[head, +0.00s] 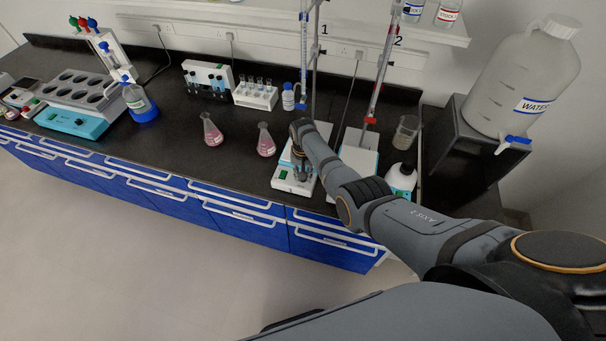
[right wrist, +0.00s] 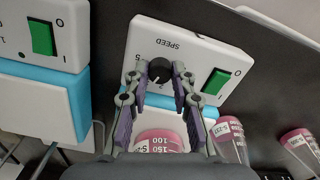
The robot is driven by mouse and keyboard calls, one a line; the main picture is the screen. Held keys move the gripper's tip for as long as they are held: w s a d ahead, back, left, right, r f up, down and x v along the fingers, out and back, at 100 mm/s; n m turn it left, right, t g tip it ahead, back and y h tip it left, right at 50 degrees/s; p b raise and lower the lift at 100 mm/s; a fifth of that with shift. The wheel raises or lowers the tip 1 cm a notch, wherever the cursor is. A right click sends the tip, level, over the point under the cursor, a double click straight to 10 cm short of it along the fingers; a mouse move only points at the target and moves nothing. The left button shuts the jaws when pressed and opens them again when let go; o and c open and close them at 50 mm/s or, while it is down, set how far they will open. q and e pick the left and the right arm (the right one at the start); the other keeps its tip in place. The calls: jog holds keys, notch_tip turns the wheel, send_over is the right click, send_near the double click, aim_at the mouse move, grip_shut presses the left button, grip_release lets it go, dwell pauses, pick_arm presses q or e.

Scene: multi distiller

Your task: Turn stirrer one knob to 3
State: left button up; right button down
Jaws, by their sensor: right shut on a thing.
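Stirrer one (head: 281,184) is the white and blue stirrer under the stand marked 1. My right gripper (head: 303,172) is over its front panel. In the right wrist view, the panel (right wrist: 200,50) appears upside down, with the word SPEED, a green switch (right wrist: 216,82) and a black round knob (right wrist: 159,69). My right gripper (right wrist: 158,76) has a finger on each side of the knob and is shut on it. Part of the knob and dial numbers is hidden by the fingers, so its exact setting cannot be read. My left gripper is out of view.
Pink flasks (head: 212,131) (head: 266,141) stand to the left. A water tank (head: 525,80) is on a black stand. The bench's left-middle front is clear.

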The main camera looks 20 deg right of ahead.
dwell(0.4)
jog(key=c, duration=1.1)
grip_release()
notch_tip(320, 180, up, 12)
